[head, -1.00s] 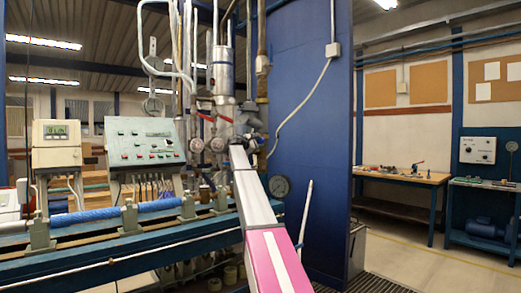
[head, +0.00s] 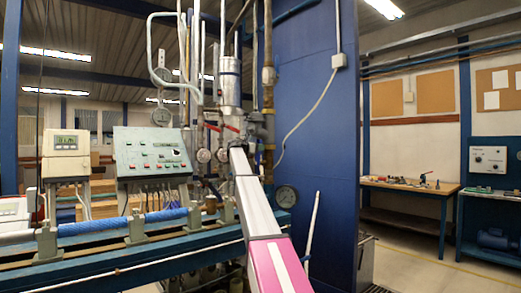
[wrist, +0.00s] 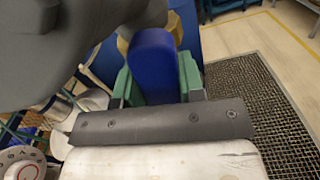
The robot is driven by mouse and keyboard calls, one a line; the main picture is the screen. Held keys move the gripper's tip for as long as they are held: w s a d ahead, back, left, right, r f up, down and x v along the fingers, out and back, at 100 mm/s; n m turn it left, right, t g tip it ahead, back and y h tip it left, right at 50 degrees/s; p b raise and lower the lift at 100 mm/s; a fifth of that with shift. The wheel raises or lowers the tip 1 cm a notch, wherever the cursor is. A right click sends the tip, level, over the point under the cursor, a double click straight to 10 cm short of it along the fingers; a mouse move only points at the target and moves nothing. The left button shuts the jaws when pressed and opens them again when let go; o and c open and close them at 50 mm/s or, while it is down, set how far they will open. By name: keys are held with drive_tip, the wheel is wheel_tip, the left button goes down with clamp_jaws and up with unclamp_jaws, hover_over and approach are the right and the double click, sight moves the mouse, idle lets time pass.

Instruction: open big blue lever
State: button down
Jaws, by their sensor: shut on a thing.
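The big blue lever (wrist: 153,52) stands between the two green fingers of my gripper (wrist: 156,84) in the wrist view. The fingers are shut on it, one on each side. Its rounded far end sticks out beyond the fingers, and its near part is hidden behind the dark bar of my gripper. In the head view my white and pink arm reaches toward the pipework, and I cannot make out the lever or the fingers there.
A grey control panel (head: 150,152) and a meter (head: 66,154) stand on the bench at left. Red handles (head: 222,127) sit on the pipes. A floor grate (wrist: 262,115) lies at right.

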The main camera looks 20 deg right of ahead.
drive_tip(key=shift+w+a+n, duration=0.1)
drive_tip(key=shift+w+n, duration=0.1)
drive_tip(key=shift+n, duration=0.1)
drive_tip(key=c, duration=0.7)
unclamp_jaws()
drive_tip(key=shift+a, duration=0.1)
drive_tip(key=v, duration=1)
drive_tip(key=shift+s+a, duration=0.15)
drive_tip(key=shift+a, duration=0.15)
